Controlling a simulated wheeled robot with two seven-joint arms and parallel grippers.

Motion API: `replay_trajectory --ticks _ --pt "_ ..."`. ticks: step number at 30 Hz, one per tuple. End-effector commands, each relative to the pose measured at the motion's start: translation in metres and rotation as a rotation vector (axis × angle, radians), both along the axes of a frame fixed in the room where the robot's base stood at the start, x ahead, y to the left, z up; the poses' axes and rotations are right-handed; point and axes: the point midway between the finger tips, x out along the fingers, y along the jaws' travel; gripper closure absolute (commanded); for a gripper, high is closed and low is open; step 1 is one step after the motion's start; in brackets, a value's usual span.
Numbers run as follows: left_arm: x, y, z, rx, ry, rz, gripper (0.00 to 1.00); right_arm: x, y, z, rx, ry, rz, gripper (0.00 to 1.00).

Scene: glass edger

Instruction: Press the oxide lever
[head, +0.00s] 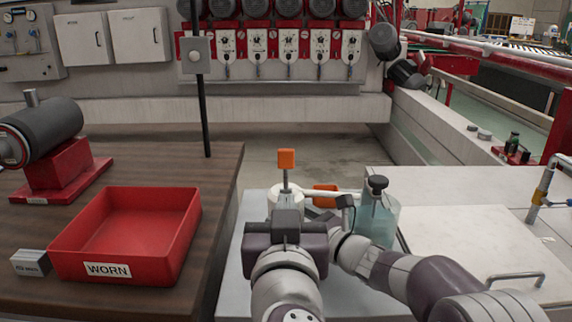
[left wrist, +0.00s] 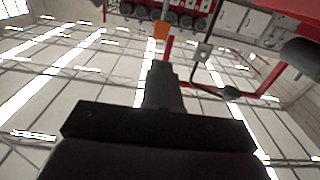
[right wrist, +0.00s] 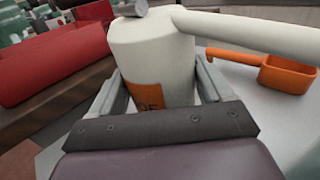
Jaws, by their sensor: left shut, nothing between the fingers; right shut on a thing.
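The oxide lever shows as an orange block (head: 286,158) on a thin upright stem above a white dispenser (head: 283,191). In the right wrist view the white dispenser (right wrist: 157,45) has an orange label and a white spout (right wrist: 245,35) to the right. My left gripper (head: 287,216) is shut and empty, in front of and below the orange block in the head view. In the left wrist view the block (left wrist: 161,30) shows just beyond the fingertips (left wrist: 160,70), apparently apart from them. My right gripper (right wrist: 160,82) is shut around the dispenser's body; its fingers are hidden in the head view.
An orange scoop (head: 325,189) and a clear jar (head: 379,217) with a black knob stand right of the dispenser. A red WORN bin (head: 70,247) and a grey motor (head: 45,132) on a red base are on the wooden bench (head: 225,190) at left.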

Motion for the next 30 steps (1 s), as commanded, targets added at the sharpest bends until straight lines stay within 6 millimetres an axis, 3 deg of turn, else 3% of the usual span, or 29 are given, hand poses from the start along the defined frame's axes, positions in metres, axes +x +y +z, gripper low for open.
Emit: replay_trajectory --ticks 11,24,30 --pt "0.010 0.001 0.001 0.004 -0.005 0.007 1.00 0.000 0.000 0.000 0.000 0.000 -0.001 0.50" --pt "0.101 0.002 0.000 0.006 -0.004 0.008 1.00 0.000 0.000 0.000 0.000 0.000 -0.001 0.50" --pt "0.131 0.001 0.001 0.005 -0.005 0.006 1.00 0.000 0.000 0.000 0.000 0.000 -0.001 0.50"
